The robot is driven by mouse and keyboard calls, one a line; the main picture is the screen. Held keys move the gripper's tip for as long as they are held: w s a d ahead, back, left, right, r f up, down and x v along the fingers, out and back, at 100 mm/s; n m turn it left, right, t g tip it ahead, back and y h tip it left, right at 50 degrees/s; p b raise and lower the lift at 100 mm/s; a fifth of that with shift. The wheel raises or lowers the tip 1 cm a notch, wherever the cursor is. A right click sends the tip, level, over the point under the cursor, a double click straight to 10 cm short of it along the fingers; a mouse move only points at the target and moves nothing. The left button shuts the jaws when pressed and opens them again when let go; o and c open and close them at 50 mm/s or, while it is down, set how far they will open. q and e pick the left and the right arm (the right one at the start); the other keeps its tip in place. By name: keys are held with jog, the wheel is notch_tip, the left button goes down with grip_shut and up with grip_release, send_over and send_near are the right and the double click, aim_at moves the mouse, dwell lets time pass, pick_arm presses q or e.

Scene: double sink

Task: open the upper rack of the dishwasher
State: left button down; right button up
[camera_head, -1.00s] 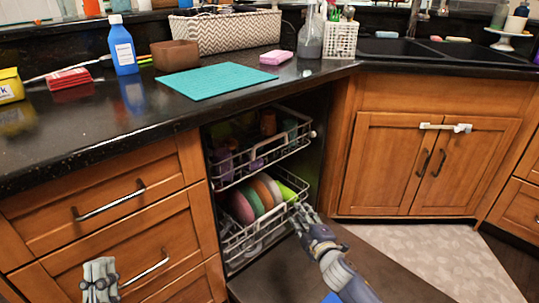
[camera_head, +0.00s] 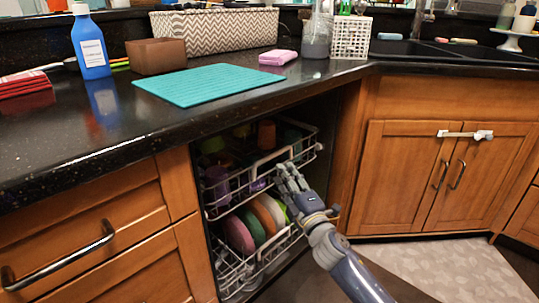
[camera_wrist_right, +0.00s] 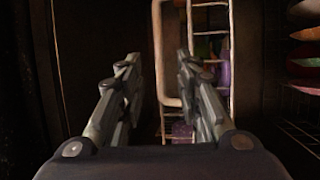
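The dishwasher's upper rack (camera_head: 232,203) is a white wire basket with cups inside, under the counter. It sits mostly within the cabinet opening. Its front handle (camera_head: 271,157) is a pale raised bar. My right gripper (camera_head: 284,168) is at the rack's front, close to the right part of the handle. In the right wrist view the fingers (camera_wrist_right: 156,62) are spread apart with nothing clasped. The pale handle loop (camera_wrist_right: 172,103) shows between and beyond them; contact cannot be told. My left gripper is out of view.
The lower rack (camera_head: 246,267) with several colourful plates sits below. The open dishwasher door (camera_head: 405,285) lies low in front, partly behind my right arm. A wooden sink cabinet (camera_head: 400,180) stands to the right. The counter (camera_head: 130,135) overhangs the racks.

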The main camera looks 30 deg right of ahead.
aim_at(273, 154)
jog(key=w, duration=0.3)
jog(key=w+r+b, duration=0.1)
jog(key=w, duration=0.2)
jog(key=w+b, duration=0.1)
jog(key=w, duration=0.2)
jog(key=shift+w+d+r, duration=0.15)
jog(key=shift+d+r, duration=0.15)
jog(key=shift+r, duration=0.1)
grip_shut()
